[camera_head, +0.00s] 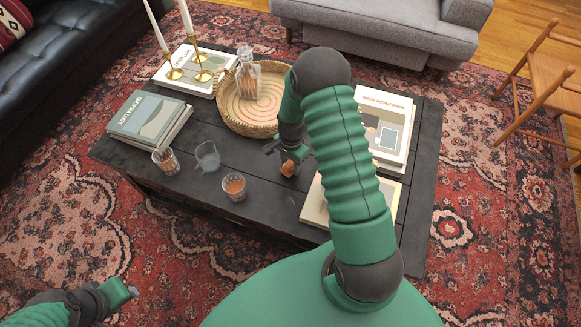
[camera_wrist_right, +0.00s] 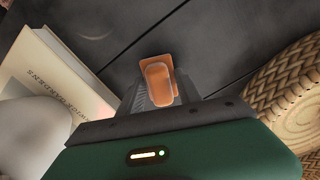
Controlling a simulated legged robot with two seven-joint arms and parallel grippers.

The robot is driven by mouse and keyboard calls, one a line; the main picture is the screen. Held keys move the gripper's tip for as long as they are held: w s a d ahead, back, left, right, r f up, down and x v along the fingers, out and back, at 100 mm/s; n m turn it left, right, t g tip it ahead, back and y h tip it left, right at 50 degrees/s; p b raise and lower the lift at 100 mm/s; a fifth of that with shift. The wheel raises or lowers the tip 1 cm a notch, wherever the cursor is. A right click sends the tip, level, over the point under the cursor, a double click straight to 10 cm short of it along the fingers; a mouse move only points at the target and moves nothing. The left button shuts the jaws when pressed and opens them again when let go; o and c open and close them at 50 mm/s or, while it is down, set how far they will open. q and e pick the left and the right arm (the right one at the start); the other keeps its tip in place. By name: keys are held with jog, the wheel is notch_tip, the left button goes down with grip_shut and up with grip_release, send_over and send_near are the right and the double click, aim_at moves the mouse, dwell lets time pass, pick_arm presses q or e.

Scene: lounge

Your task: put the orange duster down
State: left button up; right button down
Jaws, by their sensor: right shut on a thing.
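The orange duster (camera_wrist_right: 158,82) shows in the right wrist view as a small orange block between the fingers of my right gripper (camera_wrist_right: 160,96). In the head view the duster (camera_head: 288,168) is a small orange-brown patch below my right gripper (camera_head: 283,158). The right gripper is shut on it, over the black table (camera_head: 205,192). I cannot tell whether the duster touches the tabletop. My left gripper (camera_head: 118,292) is at the lower left of the head view, over the rug and away from the table; its jaw opening is unclear.
A woven tray (camera_head: 228,112) with a decanter (camera_head: 247,80) stands at the table's back. Several glasses (camera_head: 235,187) stand front left. Books lie left (camera_head: 150,117) and right (camera_head: 388,125), another book (camera_head: 314,207) near the front. Bare tabletop lies between glasses and right gripper.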

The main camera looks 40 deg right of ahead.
jog(key=shift+f, duration=0.7)
jog(key=c, duration=0.8)
grip_release()
